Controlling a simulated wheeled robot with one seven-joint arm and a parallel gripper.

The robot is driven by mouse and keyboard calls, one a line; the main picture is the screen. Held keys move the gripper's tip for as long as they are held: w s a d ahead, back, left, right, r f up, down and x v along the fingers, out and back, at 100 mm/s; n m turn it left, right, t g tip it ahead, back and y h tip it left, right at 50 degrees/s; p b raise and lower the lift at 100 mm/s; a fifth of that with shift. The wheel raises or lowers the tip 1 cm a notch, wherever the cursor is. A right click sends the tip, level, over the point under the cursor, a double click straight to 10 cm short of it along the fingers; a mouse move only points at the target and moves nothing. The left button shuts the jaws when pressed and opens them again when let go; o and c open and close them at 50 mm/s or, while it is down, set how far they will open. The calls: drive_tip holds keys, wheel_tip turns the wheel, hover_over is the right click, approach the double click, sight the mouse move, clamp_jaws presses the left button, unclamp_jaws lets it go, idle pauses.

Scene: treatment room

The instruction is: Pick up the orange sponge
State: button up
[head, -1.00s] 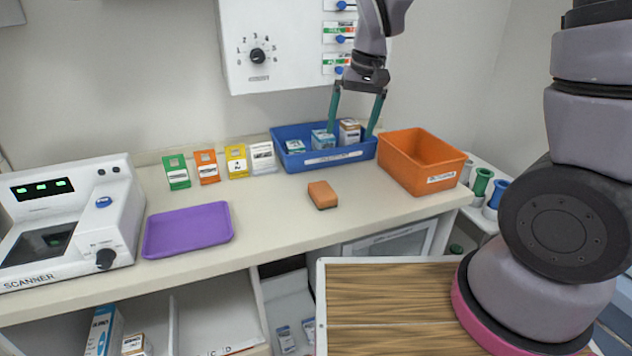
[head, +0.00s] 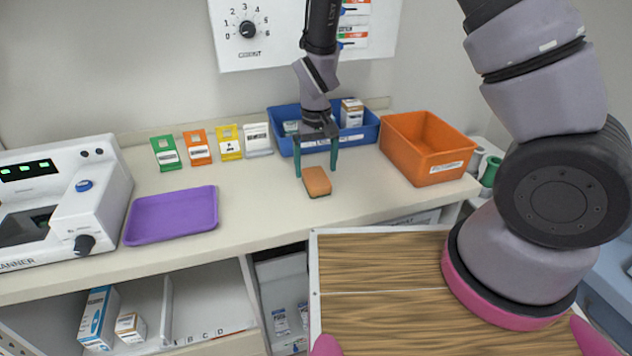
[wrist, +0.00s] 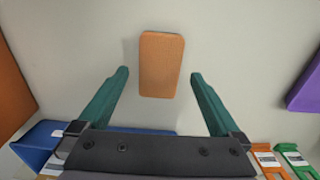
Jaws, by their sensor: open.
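The orange sponge (head: 317,181) lies flat on the pale counter, with a darker underside showing at its edge. It also shows in the wrist view (wrist: 161,64), ahead of and between the fingertips. My gripper (head: 317,174) is open and empty, pointing down just behind and above the sponge. In the wrist view its two green fingers (wrist: 159,73) are spread wider than the sponge and do not touch it.
A blue bin (head: 371,130) with small boxes stands behind my gripper. An orange bin (head: 425,150) is to the right. A purple tray (head: 172,215) and a scanner (head: 65,205) are to the left. Colored cards (head: 198,147) stand at the back. Counter around the sponge is clear.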

sight(316, 176)
wheel_tip(316, 176, down, 4)
drive_tip(key=shift+w+f, duration=0.1)
drive_tip(key=c, duration=1.4)
wheel_tip(316, 176, up, 10)
drive_tip(key=shift+r, duration=0.1)
